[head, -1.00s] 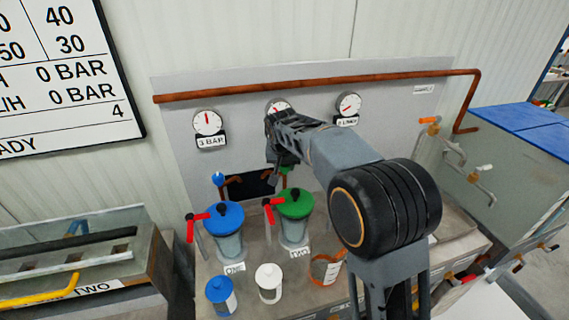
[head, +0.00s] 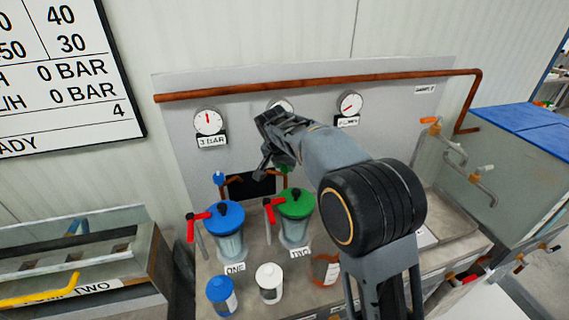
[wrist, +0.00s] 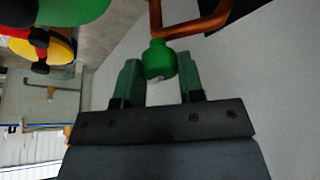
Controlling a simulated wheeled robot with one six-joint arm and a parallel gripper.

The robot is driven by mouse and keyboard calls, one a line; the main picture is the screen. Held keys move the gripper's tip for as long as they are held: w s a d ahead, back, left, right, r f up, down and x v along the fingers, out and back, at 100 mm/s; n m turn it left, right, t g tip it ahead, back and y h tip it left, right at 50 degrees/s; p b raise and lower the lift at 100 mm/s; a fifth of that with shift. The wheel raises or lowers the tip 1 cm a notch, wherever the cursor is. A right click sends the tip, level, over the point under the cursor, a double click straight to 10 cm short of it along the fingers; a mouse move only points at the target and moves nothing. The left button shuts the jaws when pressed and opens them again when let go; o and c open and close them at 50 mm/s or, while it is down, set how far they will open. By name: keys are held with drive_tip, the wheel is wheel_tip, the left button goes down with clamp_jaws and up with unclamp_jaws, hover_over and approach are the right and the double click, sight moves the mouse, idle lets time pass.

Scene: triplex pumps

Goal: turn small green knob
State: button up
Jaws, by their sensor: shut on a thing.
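The small green knob (wrist: 158,60) sits between my gripper's two fingers in the wrist view, at the end of a copper pipe (wrist: 190,28). My gripper (wrist: 158,80) is shut on the knob, its fingers on either side of it. In the head view my gripper (head: 278,158) is in front of the back panel, above the green-lidded canister (head: 295,203). There my gripper and wrist partly hide the knob.
A blue-lidded canister (head: 228,217) stands to the left; both canisters have red handles. A small blue knob (head: 219,179) is at the left pipe. Three gauges line the panel; my wrist partly covers the middle one. A white bottle (head: 269,283) stands in front.

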drive_tip(key=o, duration=0.9)
drive_tip(key=v, duration=1.4)
drive_tip(key=shift+w, duration=0.1)
